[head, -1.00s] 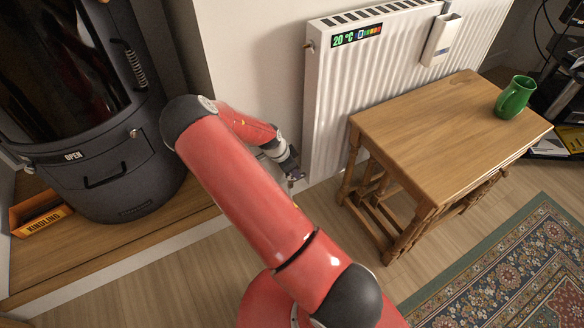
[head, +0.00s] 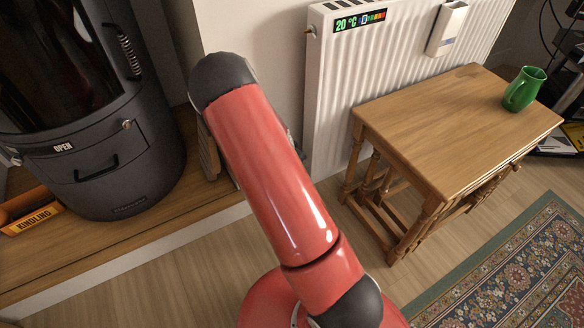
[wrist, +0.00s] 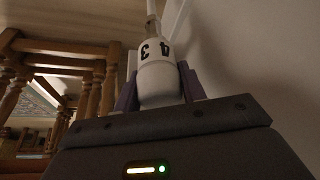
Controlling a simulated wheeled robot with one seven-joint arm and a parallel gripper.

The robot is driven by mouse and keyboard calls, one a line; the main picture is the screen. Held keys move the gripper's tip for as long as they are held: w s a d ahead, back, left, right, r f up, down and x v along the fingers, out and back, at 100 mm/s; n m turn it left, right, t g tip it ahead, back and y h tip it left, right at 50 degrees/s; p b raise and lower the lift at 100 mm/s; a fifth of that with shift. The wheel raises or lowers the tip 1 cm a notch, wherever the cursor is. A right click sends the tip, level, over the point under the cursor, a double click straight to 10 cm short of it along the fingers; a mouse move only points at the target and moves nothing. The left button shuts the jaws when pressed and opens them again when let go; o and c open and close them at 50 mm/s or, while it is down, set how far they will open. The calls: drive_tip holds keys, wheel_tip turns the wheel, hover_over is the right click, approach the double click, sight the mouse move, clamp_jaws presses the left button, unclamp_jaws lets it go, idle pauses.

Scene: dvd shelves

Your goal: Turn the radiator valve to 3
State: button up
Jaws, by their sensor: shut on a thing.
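The radiator valve (wrist: 158,72) is a white knob with black numbers in the wrist view. A 3 and a 4 show on its near side, upside down in the picture, with the 3 left of centre and the 4 right of it. My gripper (wrist: 157,88) is shut on the valve, one purple-grey finger on each side. A pipe runs up from the valve in the picture. The white radiator (head: 332,110) stands against the wall in the head view. There my arm hides the valve and my gripper.
A wooden nest of tables (head: 440,125) stands in front of the radiator, with a green mug (head: 523,89) on top; its legs (wrist: 85,95) are close on the left in the wrist view. A black stove (head: 95,130) stands left. A patterned rug (head: 520,270) lies front right.

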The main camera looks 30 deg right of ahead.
drive_tip(key=n+b, duration=0.2)
drive_tip(key=n+t+y+b, duration=0.1)
drive_tip(key=n+b, duration=0.2)
drive_tip(key=shift+w+f+t+b, duration=0.15)
drive_tip(key=shift+f+t+b, duration=0.05)
drive_tip(key=shift+t+b, duration=0.15)
drive_tip(key=shift+a+r+n+y+b, duration=0.15)
drive_tip(key=shift+n+y+b, duration=0.35)
drive_tip(key=shift+n+b, duration=0.8)
drive_tip(key=shift+n, duration=0.3)
drive_tip(key=o, duration=1)
drive_tip(key=shift+c, duration=0.2)
drive_tip(key=p+v, duration=0.1)
drive_tip(key=v, duration=0.7)
drive_tip(key=shift+p, duration=0.4)
